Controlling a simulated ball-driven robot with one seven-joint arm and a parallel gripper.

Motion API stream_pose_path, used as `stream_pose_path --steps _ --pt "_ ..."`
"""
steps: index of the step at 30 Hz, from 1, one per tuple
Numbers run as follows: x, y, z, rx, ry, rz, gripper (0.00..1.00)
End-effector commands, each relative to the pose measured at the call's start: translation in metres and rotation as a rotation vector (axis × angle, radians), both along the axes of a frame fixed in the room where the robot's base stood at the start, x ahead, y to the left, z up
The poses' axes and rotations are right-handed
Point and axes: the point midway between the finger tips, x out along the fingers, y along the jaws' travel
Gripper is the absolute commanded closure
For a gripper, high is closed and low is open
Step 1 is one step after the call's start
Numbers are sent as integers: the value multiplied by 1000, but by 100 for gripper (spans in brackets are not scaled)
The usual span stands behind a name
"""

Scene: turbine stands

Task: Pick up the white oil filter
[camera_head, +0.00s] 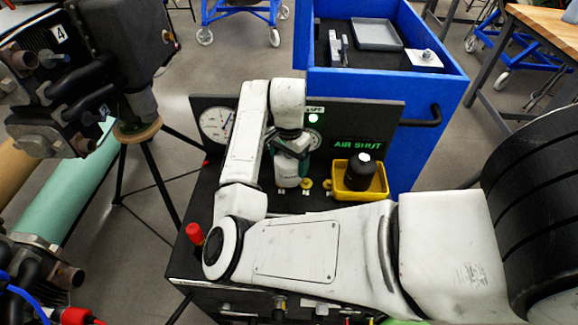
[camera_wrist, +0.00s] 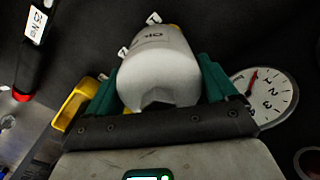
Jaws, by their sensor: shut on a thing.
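The white oil filter (camera_wrist: 158,72) is a white, rounded can with dark lettering that starts "OI", seen in the wrist view. It sits between the two green fingers of my gripper (camera_wrist: 160,88), which are shut on it. In the head view the white filter (camera_head: 287,174) shows below my gripper (camera_head: 291,160), over the dark bench panel. The arm hides part of the bench around it. I cannot tell whether the filter's lower end touches the bench.
A yellow bin (camera_head: 345,192) holding a black filter-like part (camera_head: 361,172) stands just right of my gripper. Behind is an upright panel with a dial gauge (camera_head: 215,124) and green "AIR SHUT" text. A red knob (camera_head: 194,233) stands at left. A blue cart (camera_head: 420,130) is behind.

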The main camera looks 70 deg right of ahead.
Motion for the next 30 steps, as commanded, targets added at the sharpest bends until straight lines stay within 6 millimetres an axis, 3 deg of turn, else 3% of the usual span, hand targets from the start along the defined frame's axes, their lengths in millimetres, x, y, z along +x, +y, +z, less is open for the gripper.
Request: stream_pose_path --steps 2,12,21,30 --pt "-1 1 13 -4 -4 -2 69" --pt "-45 40 78 -1 -8 -2 69" --pt "-89 75 99 -1 -4 -2 69" --pt "-107 88 109 -1 -2 0 69"
